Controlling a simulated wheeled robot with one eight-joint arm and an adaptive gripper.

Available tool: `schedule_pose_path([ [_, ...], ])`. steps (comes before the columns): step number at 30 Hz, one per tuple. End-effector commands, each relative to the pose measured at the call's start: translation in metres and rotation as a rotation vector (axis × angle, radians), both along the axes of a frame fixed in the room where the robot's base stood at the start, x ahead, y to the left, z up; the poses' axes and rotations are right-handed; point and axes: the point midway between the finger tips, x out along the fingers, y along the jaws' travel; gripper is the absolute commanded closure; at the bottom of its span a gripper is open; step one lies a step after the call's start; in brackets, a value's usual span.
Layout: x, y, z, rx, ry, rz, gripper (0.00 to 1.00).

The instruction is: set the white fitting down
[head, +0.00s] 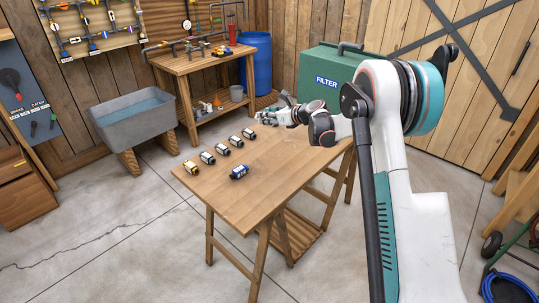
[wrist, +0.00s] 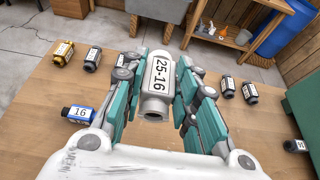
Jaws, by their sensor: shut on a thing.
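The white fitting (wrist: 158,85) is a stubby cylinder with a label reading 25-16 and a round opening at its near end. In the wrist view it sits between the teal and grey fingers of my gripper (wrist: 160,82), which is shut on it. In the head view my gripper (head: 273,115) reaches over the far right part of the wooden table (head: 270,185); the fitting is hard to make out there. I cannot tell whether it touches the tabletop.
A blue fitting (head: 239,172), a yellow fitting (head: 191,168) and several dark fittings with white labels (head: 222,149) stand on the table's left side. A green filter case (head: 325,95) stands behind my gripper. The table's front part is clear.

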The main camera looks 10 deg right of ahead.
Motion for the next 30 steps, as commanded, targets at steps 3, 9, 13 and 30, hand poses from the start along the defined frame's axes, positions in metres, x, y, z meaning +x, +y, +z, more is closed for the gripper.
schedule_pose_path([
  [3,0.003,0.001,-0.016,0.001,0.000,0.004,0.96],
  [9,0.002,0.000,-0.064,0.001,-0.001,0.003,0.96],
  [13,0.002,0.000,-0.096,0.001,-0.001,0.003,0.96],
  [30,0.002,0.000,-0.169,0.000,-0.001,0.002,0.96],
])
